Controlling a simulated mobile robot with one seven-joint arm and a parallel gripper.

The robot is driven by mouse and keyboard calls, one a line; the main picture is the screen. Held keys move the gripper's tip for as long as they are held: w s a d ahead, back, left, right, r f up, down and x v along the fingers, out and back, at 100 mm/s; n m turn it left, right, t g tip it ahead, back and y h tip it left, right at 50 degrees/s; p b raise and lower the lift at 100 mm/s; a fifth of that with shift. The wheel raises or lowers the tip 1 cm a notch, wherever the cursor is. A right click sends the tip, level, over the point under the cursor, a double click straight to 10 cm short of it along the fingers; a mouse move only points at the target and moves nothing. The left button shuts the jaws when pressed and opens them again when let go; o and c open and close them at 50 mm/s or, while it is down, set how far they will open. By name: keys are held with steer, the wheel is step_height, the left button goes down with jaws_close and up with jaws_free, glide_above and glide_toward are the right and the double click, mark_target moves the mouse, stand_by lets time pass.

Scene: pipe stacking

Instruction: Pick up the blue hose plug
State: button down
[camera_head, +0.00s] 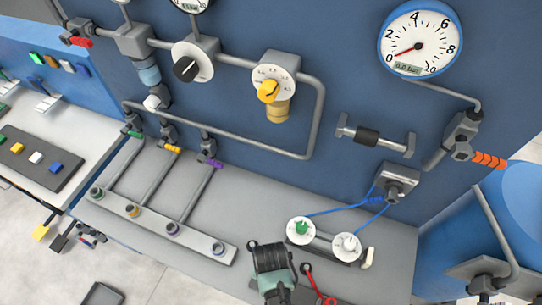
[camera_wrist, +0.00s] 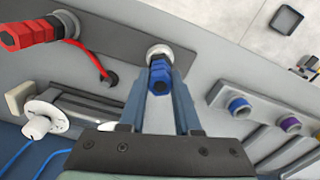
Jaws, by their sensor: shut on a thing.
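The blue hose plug (camera_wrist: 159,80) is in the middle of the wrist view, between the two blue-grey fingers of my gripper (camera_wrist: 160,72). My gripper is shut on it. Its far end meets or sits just in front of a round pale metal socket (camera_wrist: 160,53) on a dark grey strip; I cannot tell whether it is still seated. In the head view my gripper (camera_head: 274,284) is at the bottom centre, at the front edge of the grey bench. The plug is hidden there.
A red plug (camera_wrist: 30,33) with a red hose sits left of my gripper in the wrist view. A rail with coloured ring ports (camera_wrist: 262,114) lies to the right. Two dials (camera_head: 301,230) with blue hoses stand on the bench (camera_head: 240,205). A blue pipe panel rises behind.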

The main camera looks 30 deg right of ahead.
steer(key=shift+r, duration=0.1)
stand_by(0.6)
step_height(320, 180, up, 10)
steer(key=shift+f+b, duration=0.1)
steer(key=shift+b, duration=0.35)
stand_by(0.3)
step_height(320, 180, up, 8)
steer(key=p, duration=0.9)
